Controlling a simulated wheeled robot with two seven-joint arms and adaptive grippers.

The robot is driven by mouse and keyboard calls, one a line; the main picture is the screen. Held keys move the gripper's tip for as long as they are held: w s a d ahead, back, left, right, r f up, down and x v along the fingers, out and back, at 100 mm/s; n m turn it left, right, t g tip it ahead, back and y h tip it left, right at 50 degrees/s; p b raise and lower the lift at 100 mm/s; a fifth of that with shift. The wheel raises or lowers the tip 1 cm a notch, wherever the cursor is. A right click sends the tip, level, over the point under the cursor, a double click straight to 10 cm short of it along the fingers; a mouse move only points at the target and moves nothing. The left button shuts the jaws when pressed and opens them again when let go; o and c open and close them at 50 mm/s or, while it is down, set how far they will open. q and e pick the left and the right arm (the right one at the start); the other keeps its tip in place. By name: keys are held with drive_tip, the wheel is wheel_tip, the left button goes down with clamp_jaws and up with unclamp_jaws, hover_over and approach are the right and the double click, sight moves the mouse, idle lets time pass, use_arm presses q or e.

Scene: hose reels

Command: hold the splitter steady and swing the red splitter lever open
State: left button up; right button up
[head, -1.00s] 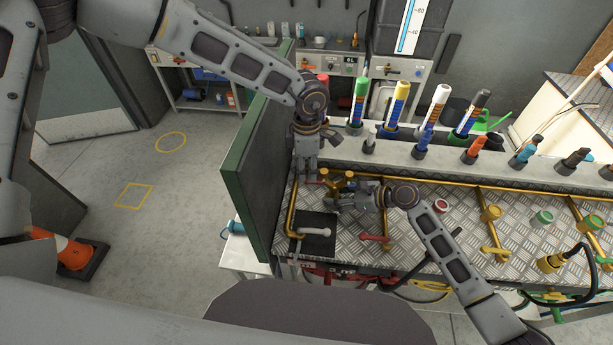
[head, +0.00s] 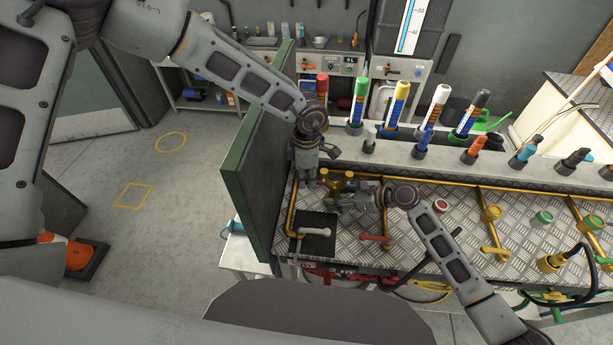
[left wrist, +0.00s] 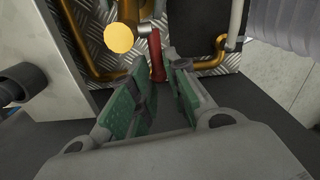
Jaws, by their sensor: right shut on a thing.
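The brass splitter (head: 341,184) stands on the metal deck near its left end, partly hidden by my grippers. It also shows in the left wrist view (left wrist: 119,38) with a round gold end. The red splitter lever (left wrist: 157,56) stands just ahead of my left fingertips, roughly in line with the gap between them. My left gripper (head: 304,177) points down at the left of the splitter. My right gripper (head: 340,201) is shut on the splitter from the front right.
A tall green-edged panel (head: 250,165) stands close to the left of my left gripper. Gold pipes (head: 292,205) and a red-handled lever (head: 375,238) lie around the splitter. Several coloured marker-like tubes (head: 398,104) stand behind. The floor at left is open.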

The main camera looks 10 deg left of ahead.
use_arm(q)
clamp_jaws()
drive_tip(key=shift+d+r+y, duration=0.1)
drive_tip(key=shift+r+y, duration=0.05)
drive_tip(key=shift+y, duration=0.25)
drive_tip(key=shift+d+r+y, duration=0.25)
drive_tip(key=shift+r+y, duration=0.05)
drive_tip(key=shift+y, duration=0.5)
drive_tip(key=shift+d+r+y, duration=0.2)
drive_tip(key=shift+r+y, duration=0.05)
drive_tip(key=shift+y, duration=0.55)
drive_tip(key=shift+d+r+y, duration=0.2)
drive_tip(key=shift+d+y, duration=0.1)
drive_tip(key=shift+y, duration=0.5)
drive_tip(key=shift+d+r+y, duration=0.25)
drive_tip(key=shift+d+y, duration=0.05)
drive_tip(key=shift+y, duration=0.5)
drive_tip(key=shift+d+r+y, duration=0.2)
drive_tip(key=shift+d+y, duration=0.1)
drive_tip(key=shift+y, duration=0.5)
drive_tip(key=o, duration=0.6)
unclamp_jaws()
drive_tip(key=shift+o, duration=0.2)
